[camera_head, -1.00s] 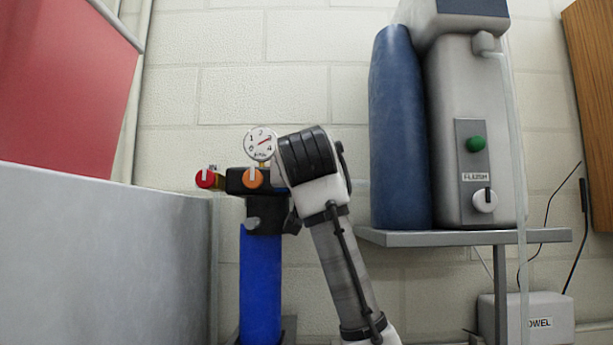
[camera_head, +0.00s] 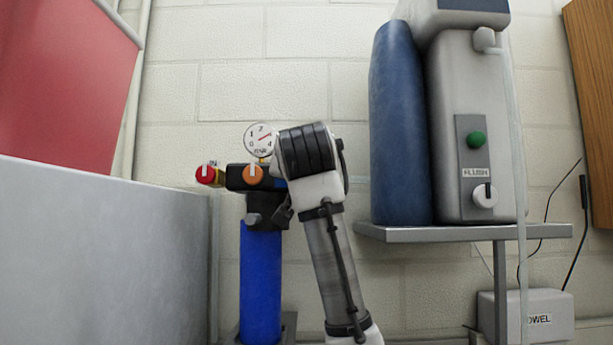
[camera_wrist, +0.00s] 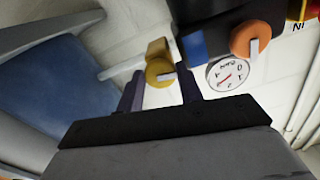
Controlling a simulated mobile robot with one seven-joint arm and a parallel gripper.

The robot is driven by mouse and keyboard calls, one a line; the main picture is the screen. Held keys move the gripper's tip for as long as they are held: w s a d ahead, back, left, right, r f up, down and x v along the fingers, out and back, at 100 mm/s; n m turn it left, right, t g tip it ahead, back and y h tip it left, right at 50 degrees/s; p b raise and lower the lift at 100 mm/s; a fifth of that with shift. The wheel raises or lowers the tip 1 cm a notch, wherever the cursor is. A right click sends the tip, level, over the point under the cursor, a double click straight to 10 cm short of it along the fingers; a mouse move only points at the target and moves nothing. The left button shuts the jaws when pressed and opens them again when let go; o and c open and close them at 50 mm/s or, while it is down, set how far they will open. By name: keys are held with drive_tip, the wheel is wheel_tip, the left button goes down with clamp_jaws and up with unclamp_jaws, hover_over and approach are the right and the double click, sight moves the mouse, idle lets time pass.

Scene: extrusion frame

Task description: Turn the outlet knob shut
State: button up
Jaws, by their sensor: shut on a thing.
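In the wrist view a yellow knob (camera_wrist: 159,71) with a pale pointer line sits between the two dark fingers of my gripper (camera_wrist: 160,82), which is shut on it. The knob carries no readable label there, and its pointer lies nearly level in that picture. In the head view my wrist and arm hide this knob; only a dark part of my gripper (camera_head: 283,211) shows beside the valve block.
An orange knob (camera_head: 253,175), a red knob (camera_head: 206,175) and a round gauge (camera_head: 260,139) sit close by, above a blue cylinder (camera_head: 260,285). A grey shelf (camera_head: 470,233) holding a flush unit (camera_head: 455,130) stands to the right. A grey panel (camera_head: 100,255) is at left.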

drive_tip(key=shift+a+m, duration=0.1)
drive_tip(key=shift+m, duration=7.7)
drive_tip(key=o, duration=1)
drive_tip(key=shift+r, duration=0.1)
drive_tip(key=s+b, duration=0.5)
drive_tip(key=s, duration=0.8)
drive_tip(key=shift+s, duration=0.4)
